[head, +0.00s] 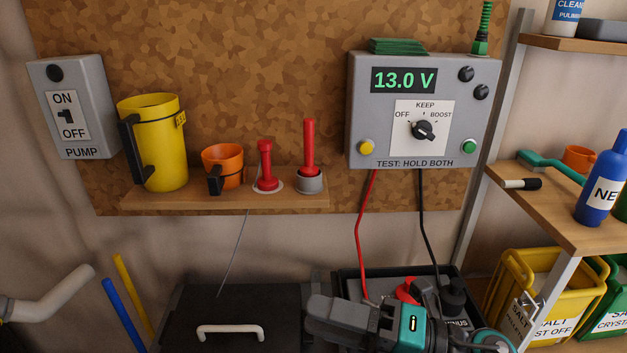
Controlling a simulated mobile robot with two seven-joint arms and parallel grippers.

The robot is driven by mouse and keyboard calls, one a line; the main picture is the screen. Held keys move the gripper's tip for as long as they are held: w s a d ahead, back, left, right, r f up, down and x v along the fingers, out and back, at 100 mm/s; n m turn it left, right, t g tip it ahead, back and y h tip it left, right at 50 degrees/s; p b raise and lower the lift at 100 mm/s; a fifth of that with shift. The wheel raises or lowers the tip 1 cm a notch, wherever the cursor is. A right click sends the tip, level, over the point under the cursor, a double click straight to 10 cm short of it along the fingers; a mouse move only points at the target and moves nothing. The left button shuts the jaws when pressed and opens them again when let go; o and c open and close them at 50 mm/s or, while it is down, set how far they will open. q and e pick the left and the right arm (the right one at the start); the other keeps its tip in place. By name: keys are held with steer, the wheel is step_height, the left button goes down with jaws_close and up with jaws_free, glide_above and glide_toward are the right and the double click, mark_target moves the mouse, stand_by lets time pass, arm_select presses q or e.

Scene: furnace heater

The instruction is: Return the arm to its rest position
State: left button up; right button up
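My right gripper (318,318) is at the bottom centre of the head view, at the end of my grey and teal arm. It is low, in front of a black battery box (350,283) with a red clamp (407,290) and a black terminal cap (453,294). My arm hides part of the box. The fingers are seen at a steep angle, so I cannot tell whether they are open or shut. I see nothing clearly held in them. My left gripper is not in view.
A charger (362,133) reading 13.0 V hangs above; its red (358,235) and black (425,225) leads run down to the box. A wooden ledge (215,200) holds cups and red tools. A black lid (240,300) is left of my gripper, shelves (540,215) right.

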steer(key=w+d+f+m+t+h+p, duration=0.1)
steer(key=w+d+f+m+t+h, duration=0.15)
steer(key=d+m+t+h, duration=0.6)
steer(key=w+d+f+m+t+h+p, duration=0.1)
steer(key=w+f+m+t, duration=0.2)
steer(key=m, duration=1)
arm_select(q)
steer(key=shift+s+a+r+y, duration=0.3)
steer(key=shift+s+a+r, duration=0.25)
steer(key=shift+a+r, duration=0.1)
arm_select(e)
steer(key=s+d+f+m+g+h, duration=0.2)
steer(key=s+f+m, duration=0.3)
steer(key=f, duration=0.4)
steer(key=s+d+f+m+g+h, duration=0.3)
steer(key=s+d+f+m+h, duration=0.1)
steer(key=f, duration=0.5)
steer(key=shift+s+d+m+g+h, duration=0.15)
steer(key=shift+s+m+g+h, duration=0.3)
steer(key=shift+s+m, duration=0.6)
arm_select(q)
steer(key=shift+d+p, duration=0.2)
steer(key=shift+p, duration=0.1)
arm_select(e)
steer(key=shift+w+r, duration=0.1)
